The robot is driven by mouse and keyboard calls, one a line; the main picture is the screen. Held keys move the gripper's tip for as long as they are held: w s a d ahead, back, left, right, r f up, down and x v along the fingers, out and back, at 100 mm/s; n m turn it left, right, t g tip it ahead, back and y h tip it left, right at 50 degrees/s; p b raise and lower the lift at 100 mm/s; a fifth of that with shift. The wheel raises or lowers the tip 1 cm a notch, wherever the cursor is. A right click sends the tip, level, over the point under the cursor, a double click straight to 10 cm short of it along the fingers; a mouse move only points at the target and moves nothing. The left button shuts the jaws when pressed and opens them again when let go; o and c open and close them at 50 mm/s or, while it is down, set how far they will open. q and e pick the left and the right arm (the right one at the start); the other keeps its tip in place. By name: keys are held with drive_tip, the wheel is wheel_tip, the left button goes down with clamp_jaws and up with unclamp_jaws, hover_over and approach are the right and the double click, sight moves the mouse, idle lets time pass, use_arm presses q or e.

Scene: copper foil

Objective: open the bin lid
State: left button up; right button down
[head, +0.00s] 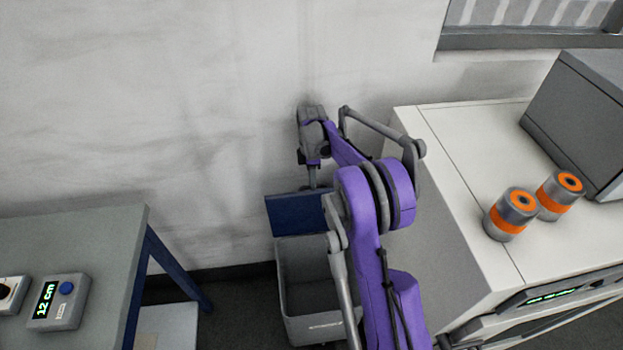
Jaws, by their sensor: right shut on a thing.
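The grey bin (294,271) stands on the floor between the table and the white cabinet. Its dark blue lid (291,217) is tilted up at the bin's back, and part of the bin's inside shows below it. My right gripper (313,184) points down at the lid's upper edge and is shut on the lid; the exact grip is small and hard to make out. My purple right arm hides the right part of the lid and bin. My left gripper is not in view.
A grey table (95,235) with blue legs stands at left, bearing a small display box (59,302). The white cabinet (480,150) at right bears two grey-and-orange cylinders (511,214) (559,194) and a dark grey box (580,120). A wall is behind the bin.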

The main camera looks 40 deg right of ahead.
sight(314, 191)
drive_tip(key=s, duration=0.1)
drive_tip(key=s+a, duration=0.1)
drive_tip(key=s+a+b, duration=0.1)
drive_tip(key=shift+s+f, duration=0.1)
drive_tip(key=shift+s, duration=0.2)
drive_tip(key=shift+w, duration=0.1)
drive_tip(key=c, duration=0.9)
unclamp_jaws()
drive_tip(key=r, duration=1)
drive_tip(key=shift+w+d+r, duration=0.3)
drive_tip(key=shift+w+r, duration=0.1)
